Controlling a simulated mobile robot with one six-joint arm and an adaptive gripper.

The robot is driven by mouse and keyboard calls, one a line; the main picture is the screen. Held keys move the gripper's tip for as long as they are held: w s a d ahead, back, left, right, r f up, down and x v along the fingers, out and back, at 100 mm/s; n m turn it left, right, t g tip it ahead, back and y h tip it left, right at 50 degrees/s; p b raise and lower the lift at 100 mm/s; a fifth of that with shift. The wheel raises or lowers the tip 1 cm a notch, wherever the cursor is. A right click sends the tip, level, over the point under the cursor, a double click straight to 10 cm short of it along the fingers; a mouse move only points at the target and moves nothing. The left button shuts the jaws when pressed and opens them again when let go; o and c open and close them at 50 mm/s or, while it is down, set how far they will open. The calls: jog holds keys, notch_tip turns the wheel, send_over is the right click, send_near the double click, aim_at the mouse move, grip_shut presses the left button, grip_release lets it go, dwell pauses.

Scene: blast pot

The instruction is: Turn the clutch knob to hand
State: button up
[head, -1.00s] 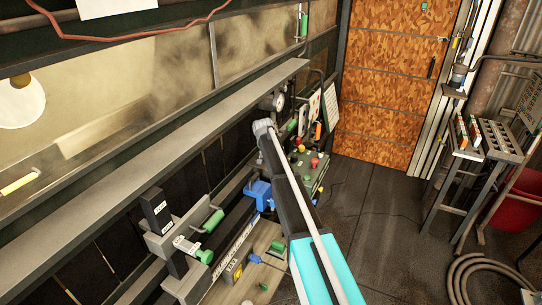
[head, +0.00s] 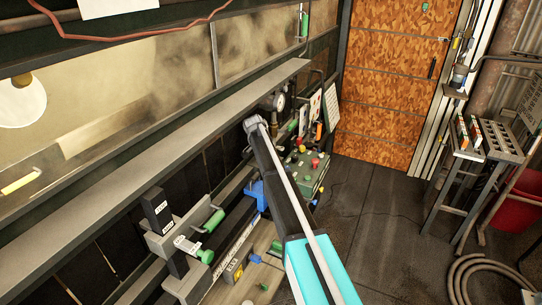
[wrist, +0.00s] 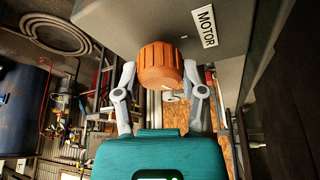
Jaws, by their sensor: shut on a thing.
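An orange ribbed knob (wrist: 160,66) shows in the wrist view, on the underside or face of a grey box (wrist: 150,15). I take it to be the clutch knob. A white label (wrist: 208,27) reading MOTOR is beside it. My gripper (wrist: 159,78) has one finger on each side of the knob and is shut on it. The knob's pointer or mark cannot be made out. In the head view my arm hides the gripper and the knob.
A long grey rail (head: 150,135) runs along the machine at left. A green-handled lever (head: 210,222), a blue part (head: 257,192) and a control panel with a red button (head: 315,163) are near my arm.

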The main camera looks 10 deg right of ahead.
jog(key=shift+s+d, duration=0.1)
jog(key=shift+d, duration=0.05)
jog(key=o, duration=1.1)
jog(key=shift+o, duration=0.2)
jog(key=shift+s, duration=0.1)
